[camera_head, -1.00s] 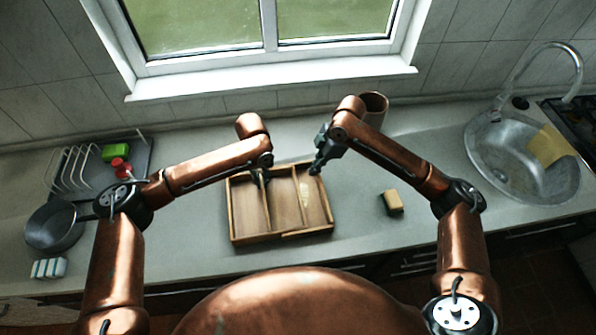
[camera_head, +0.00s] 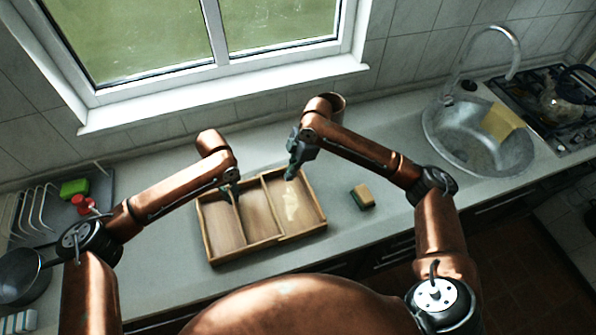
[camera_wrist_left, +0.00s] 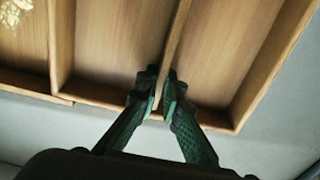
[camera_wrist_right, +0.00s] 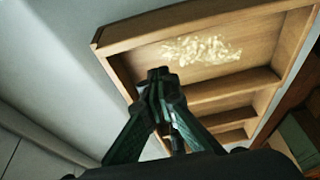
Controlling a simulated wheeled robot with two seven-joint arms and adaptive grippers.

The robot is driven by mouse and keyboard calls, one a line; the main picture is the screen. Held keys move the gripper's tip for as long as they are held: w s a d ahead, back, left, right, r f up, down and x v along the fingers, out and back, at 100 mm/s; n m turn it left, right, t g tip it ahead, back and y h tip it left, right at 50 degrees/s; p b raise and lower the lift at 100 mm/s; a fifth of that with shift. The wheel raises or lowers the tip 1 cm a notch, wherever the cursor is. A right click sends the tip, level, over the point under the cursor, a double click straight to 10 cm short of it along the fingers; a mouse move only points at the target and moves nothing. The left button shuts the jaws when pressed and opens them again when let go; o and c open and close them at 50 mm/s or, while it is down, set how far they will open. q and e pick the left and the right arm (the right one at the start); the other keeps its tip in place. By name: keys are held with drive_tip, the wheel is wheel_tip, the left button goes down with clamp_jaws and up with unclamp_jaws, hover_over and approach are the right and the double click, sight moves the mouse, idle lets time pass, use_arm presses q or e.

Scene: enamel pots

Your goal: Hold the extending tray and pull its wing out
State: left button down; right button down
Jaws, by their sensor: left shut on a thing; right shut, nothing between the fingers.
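The wooden extending tray (camera_head: 208,241) lies on the counter with three compartments side by side. Its wing (camera_head: 312,231) is the right compartment, with a pale patch (camera_head: 291,206) on its floor. My left gripper (camera_head: 231,187) is shut on the thin divider (camera_wrist_left: 177,40) between the left and middle compartments, near the far wall. My right gripper (camera_head: 289,178) is shut and empty, its tips at the far end of the wing. In the right wrist view the closed tips (camera_wrist_right: 160,75) overlap the wing's interior; whether they touch a wall cannot be told.
A yellow and dark sponge (camera_head: 362,196) lies right of the tray, with clear counter between. A brown canister (camera_head: 337,104) stands behind my right forearm. The sink (camera_head: 470,135) is further right. A dish rack (camera_head: 40,215) and a pot (camera_head: 22,275) are at the left.

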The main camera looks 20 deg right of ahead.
use_arm(q)
drive_tip(key=c, duration=2.2)
unclamp_jaws()
use_arm(e)
drive_tip(key=v, duration=1)
drive_tip(key=shift+a, duration=0.3)
use_arm(q)
drive_tip(key=shift+o, duration=0.2)
